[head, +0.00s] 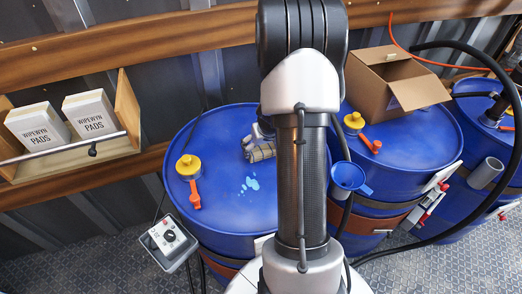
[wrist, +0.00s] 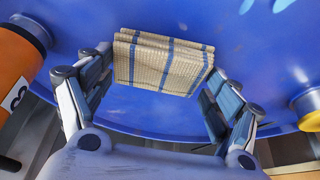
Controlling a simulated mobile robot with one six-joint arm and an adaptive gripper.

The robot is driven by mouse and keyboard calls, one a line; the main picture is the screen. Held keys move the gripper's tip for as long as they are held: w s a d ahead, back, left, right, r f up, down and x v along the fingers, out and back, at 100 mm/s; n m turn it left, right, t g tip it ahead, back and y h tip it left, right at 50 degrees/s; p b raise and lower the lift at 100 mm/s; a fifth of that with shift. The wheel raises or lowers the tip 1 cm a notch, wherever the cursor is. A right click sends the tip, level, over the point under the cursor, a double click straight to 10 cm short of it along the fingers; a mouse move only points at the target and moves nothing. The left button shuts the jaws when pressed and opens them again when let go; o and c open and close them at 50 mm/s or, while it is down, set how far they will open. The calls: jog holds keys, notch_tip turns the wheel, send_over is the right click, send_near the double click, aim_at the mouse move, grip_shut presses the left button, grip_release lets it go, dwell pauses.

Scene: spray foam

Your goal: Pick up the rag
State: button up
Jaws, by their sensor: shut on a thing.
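The rag is a folded beige cloth with blue stripes (wrist: 160,62), seen in the wrist view between my fingers over the blue drum top. In the head view the rag (head: 261,153) shows just left of my arm, near the back right of the left drum (head: 225,130). My gripper (wrist: 158,70) is shut on the rag, one finger at each end. In the head view my gripper (head: 264,129) is mostly hidden behind my arm. I cannot tell whether the rag touches the drum top.
Light-blue spill spots (head: 248,184) and a yellow cap (head: 188,165) with an orange handle are on the left drum. A blue funnel (head: 347,176) is right of my arm. An open cardboard box (head: 393,82) stands on the middle drum. A shelf holds boxed pads (head: 92,113).

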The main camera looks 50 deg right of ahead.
jog(key=shift+r, duration=0.15)
notch_tip(320, 180, up, 20)
jog(key=p, duration=0.9)
